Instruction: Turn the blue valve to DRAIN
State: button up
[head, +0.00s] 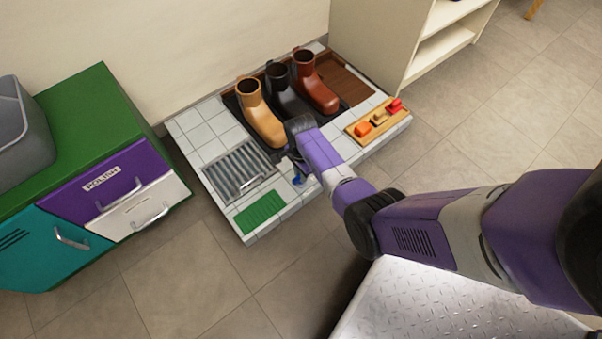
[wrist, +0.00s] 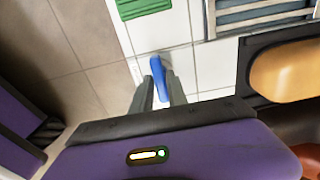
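The blue valve (wrist: 158,65) shows in the wrist view as a short blue handle on the white tiles, lying between my fingertips. In the head view a small part of the blue valve (head: 299,181) shows beside the end of my arm. My gripper (wrist: 160,88) is open, with one grey finger on each side of the handle and narrow gaps between. In the head view my gripper (head: 291,160) is mostly hidden by my wrist. No DRAIN marking can be read in either view.
The tiled platform (head: 200,132) carries several boots, a metal grate (head: 240,170), a green mat (head: 260,208) and a wooden board (head: 362,131) with red and orange pieces. A tan boot (head: 262,118) stands close to my gripper. A green cabinet (head: 90,100) is left; floor in front is clear.

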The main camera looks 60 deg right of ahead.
grip_shut()
jog(key=shift+n, duration=0.4)
jog(key=shift+r+n+p, duration=0.1)
jog(key=shift+n+p, duration=0.7)
jog(key=shift+n, duration=0.2)
jog(key=n+p, duration=0.1)
jog(key=n, duration=0.2)
jog(key=shift+n, duration=0.3)
jog(key=n+p, duration=0.1)
jog(key=n, duration=0.3)
jog(key=shift+n, duration=0.3)
jog(key=n+p, duration=0.1)
jog(key=n, duration=0.5)
jog(key=shift+n, duration=0.4)
